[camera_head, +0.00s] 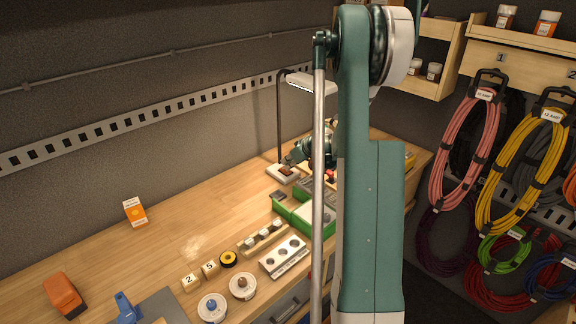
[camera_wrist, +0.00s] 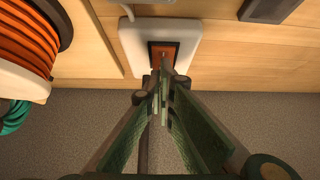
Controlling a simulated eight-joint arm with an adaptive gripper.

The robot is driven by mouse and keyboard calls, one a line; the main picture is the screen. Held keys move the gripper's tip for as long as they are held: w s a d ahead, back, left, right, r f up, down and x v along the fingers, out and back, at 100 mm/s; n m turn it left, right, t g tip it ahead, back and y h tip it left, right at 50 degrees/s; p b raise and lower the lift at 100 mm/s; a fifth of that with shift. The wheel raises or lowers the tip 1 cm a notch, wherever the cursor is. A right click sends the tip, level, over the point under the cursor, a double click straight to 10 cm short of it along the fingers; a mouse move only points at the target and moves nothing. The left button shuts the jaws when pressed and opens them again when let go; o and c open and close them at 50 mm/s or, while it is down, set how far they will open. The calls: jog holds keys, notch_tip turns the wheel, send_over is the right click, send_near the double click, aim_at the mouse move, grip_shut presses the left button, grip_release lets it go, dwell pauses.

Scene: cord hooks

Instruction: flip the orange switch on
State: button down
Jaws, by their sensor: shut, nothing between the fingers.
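The orange switch (camera_wrist: 155,48) is a small orange-brown rocker in a dark frame, set in a white plate (camera_wrist: 132,38) at the top middle of the wrist view. In the head view the white plate (camera_head: 275,172) lies on the bench near the wall, below the lamp. My gripper (camera_wrist: 164,72) is shut and empty. Its fingertips point at the rocker and overlap its near part in the wrist view. I cannot tell whether they touch it. In the head view my gripper (camera_head: 287,162) is just above the plate, and my arm hides part of the bench.
A lamp (camera_head: 312,82) on a dark post stands behind the plate. A spool of orange cord (camera_wrist: 25,40) is left of the switch in the wrist view, and a dark box (camera_wrist: 268,9) is to its right. Green trays (camera_head: 287,208) sit nearby. The bench's left-middle is mostly clear.

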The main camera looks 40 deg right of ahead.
aim_at(289, 172)
jog(key=shift+r, duration=0.15)
jog(key=shift+r, duration=0.5)
jog(key=r, duration=0.1)
jog(key=r+p, duration=0.1)
jog(key=r, duration=0.1)
jog(key=shift+s+r, duration=0.1)
jog(key=shift+s, duration=0.2)
jog(key=s+f+v, duration=0.1)
jog(key=v, duration=0.8)
jog(key=shift+s, duration=0.45)
jog(key=shift+f, duration=0.1)
